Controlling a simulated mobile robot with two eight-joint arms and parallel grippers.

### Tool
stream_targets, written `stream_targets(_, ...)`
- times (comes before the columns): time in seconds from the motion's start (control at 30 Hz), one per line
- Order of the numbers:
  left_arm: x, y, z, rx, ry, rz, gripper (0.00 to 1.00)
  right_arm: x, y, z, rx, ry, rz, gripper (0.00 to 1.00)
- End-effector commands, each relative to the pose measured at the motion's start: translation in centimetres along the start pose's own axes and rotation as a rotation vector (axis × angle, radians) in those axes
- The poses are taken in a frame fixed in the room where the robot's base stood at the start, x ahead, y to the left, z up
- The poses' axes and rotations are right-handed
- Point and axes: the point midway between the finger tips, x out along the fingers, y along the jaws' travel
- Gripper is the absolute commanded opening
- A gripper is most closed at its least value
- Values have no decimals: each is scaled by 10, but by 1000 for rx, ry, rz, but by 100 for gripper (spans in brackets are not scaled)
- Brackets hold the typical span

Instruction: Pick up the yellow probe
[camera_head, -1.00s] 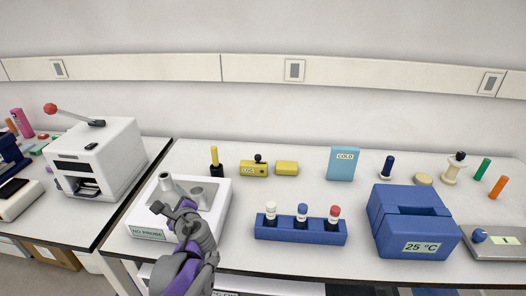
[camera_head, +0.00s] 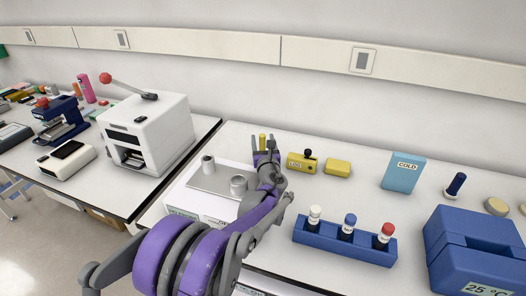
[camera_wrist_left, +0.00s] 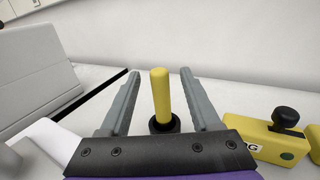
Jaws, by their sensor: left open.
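The yellow probe (camera_wrist_left: 160,92) stands upright in the left wrist view, its lower end in a black base or collar (camera_wrist_left: 163,125). My left gripper (camera_wrist_left: 155,98) is open, with one grey finger on each side of the probe and a visible gap to both. In the head view only the top of the yellow probe (camera_head: 262,140) shows, between the fingers of my left gripper (camera_head: 265,145); the rest is hidden behind the gripper. My right gripper is not in view.
A yellow box with a black knob (camera_head: 302,162) stands just right of my left gripper, with a plain yellow block (camera_head: 338,167) beyond it. A white unit (camera_head: 178,196) with metal wells lies under my arm. A blue tube rack (camera_head: 345,240) stands in front at right.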

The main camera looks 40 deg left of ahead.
Motion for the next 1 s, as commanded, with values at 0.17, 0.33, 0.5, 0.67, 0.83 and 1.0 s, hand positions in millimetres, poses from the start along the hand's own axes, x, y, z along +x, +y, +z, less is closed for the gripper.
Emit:
stream_targets(0.17,27,1,1,0,-1,2,64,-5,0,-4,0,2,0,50)
stream_targets(0.33,46,1,0,-1,0,0,64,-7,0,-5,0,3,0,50)
stream_targets(0.5,49,1,0,-1,1,-1,64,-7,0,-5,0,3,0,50)
stream_targets(0.67,49,1,0,-1,1,0,53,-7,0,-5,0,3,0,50)
stream_targets(0.83,48,1,0,-1,0,0,22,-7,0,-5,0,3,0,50)
stream_targets(1.0,48,1,0,-1,0,0,0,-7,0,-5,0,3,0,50)
